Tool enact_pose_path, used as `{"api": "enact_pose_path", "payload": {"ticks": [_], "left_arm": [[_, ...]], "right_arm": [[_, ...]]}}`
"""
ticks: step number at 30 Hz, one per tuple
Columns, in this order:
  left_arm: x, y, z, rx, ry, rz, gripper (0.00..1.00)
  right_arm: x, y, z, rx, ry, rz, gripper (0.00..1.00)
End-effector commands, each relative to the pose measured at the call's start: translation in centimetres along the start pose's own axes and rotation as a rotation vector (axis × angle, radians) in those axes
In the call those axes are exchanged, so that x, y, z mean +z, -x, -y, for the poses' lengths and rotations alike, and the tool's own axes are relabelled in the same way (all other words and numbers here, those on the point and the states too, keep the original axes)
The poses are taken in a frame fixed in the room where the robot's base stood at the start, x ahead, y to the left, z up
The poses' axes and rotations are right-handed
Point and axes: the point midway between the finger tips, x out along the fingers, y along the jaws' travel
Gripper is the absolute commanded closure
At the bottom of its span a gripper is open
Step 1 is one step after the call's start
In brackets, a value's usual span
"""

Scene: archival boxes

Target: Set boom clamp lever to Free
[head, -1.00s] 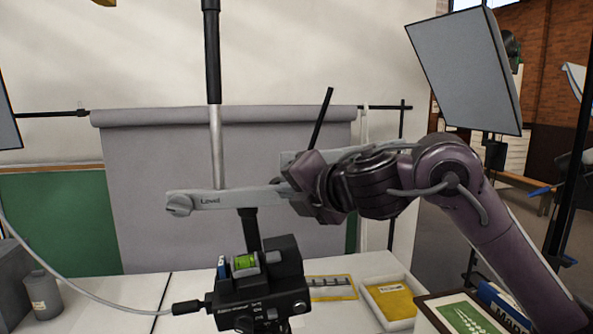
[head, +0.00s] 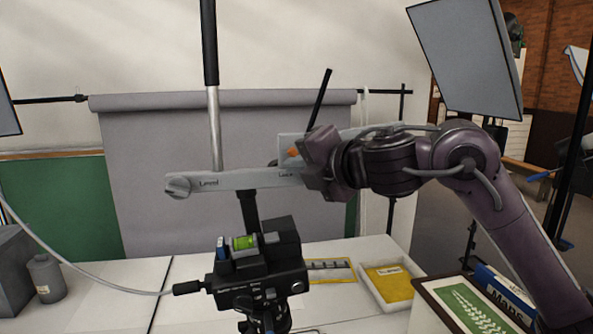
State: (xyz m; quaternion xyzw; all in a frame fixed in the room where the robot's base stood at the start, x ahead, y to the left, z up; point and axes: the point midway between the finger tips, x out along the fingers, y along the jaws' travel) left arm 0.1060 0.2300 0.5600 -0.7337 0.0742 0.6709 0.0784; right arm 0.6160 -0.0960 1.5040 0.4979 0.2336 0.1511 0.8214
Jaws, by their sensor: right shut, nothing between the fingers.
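A light grey boom (head: 235,180) runs across the middle, with "Level" lettering and a round knob (head: 179,186) at its left end. Partly hidden "Loc…" lettering shows near its right part. A pale plate (head: 287,146) stands behind it, with a small orange piece (head: 294,152) beside my gripper. A thin black rod (head: 320,98) slants up behind the gripper; I cannot tell whether it or the orange piece belongs to the clamp lever. No "Free" mark is visible. My right gripper (head: 312,168) is shut and empty at the boom's right part, hiding what lies behind. My left gripper is not in view.
A black camera-like device (head: 258,280) with a green level vial stands below the boom, a cable running left. A yellow item lies in a white tray (head: 411,296). A framed green picture (head: 468,308) is at lower right. A grey bottle (head: 46,280) is at left.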

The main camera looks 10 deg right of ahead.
Motion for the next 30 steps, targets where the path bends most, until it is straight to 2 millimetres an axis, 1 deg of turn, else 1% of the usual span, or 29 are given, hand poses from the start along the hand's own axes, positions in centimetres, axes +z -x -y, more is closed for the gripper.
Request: {"api": "enact_pose_path", "payload": {"ticks": [14,21,26,30], "left_arm": [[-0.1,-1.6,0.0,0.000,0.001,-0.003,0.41],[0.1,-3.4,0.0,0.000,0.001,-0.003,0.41],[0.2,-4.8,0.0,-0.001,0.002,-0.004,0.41],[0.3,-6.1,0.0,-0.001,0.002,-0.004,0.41]], "right_arm": [[0.3,0.2,0.1,0.077,-0.130,0.000,1.00],[0.8,0.5,0.2,0.131,-0.220,0.002,1.00],[1.4,0.8,0.3,0.135,-0.227,0.002,1.00],[1.8,1.0,0.6,0.204,-0.350,0.001,1.00]]}}
